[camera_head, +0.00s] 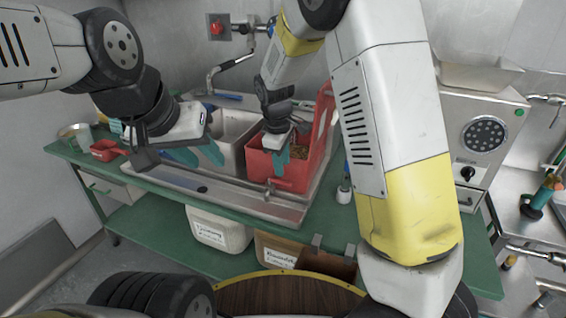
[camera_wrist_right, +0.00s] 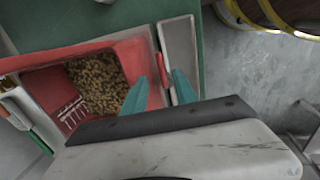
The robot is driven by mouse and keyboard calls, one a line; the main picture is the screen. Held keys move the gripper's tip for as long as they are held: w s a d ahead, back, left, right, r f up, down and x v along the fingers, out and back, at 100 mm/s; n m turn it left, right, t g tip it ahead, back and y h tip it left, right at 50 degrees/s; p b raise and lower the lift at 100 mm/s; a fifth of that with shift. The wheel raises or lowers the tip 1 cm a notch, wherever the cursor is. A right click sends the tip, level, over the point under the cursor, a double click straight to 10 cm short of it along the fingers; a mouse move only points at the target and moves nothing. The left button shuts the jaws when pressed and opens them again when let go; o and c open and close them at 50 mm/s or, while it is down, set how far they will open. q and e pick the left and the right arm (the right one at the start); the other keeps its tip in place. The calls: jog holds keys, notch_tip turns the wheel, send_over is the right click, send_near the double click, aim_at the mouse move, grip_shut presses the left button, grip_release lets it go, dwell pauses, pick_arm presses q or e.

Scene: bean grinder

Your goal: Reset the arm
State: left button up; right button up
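My left gripper (camera_head: 196,156) hangs over the left part of the metal tray; its teal fingers are apart and nothing shows between them. My right gripper (camera_head: 280,160) is at the red bin (camera_head: 262,168), its teal fingers pointing down at the bin's opening. The red bin (camera_wrist_right: 40,100) there holds brown beans (camera_wrist_right: 97,82) and a white slotted piece (camera_wrist_right: 72,112).
The metal tray (camera_head: 270,210) lies on a green table (camera_head: 325,235). A white bin (camera_head: 238,125) stands beside the red one. A red scoop (camera_head: 106,150) lies at the left. A grey machine (camera_head: 482,140) stands at the right. Labelled bins (camera_head: 218,230) sit below.

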jog(key=shift+s+r, duration=0.1)
jog(key=shift+r, duration=0.55)
jog(key=s+d+r+m+t+y, duration=0.1)
jog(key=s+d+r+m+y, duration=0.2)
jog(key=s+d+r+m, duration=0.6)
jog(key=s+d+r+m+t, duration=0.1)
jog(key=s+d+r+m, duration=0.1)
jog(key=s, duration=0.5)
jog(key=s+d+r+m+t, duration=0.2)
jog(key=s+d+r, duration=0.1)
jog(key=s+r, duration=0.2)
jog(key=s, duration=0.2)
jog(key=shift+s+d, duration=0.2)
jog(key=shift+s, duration=0.15)
jog(key=shift+r, duration=0.1)
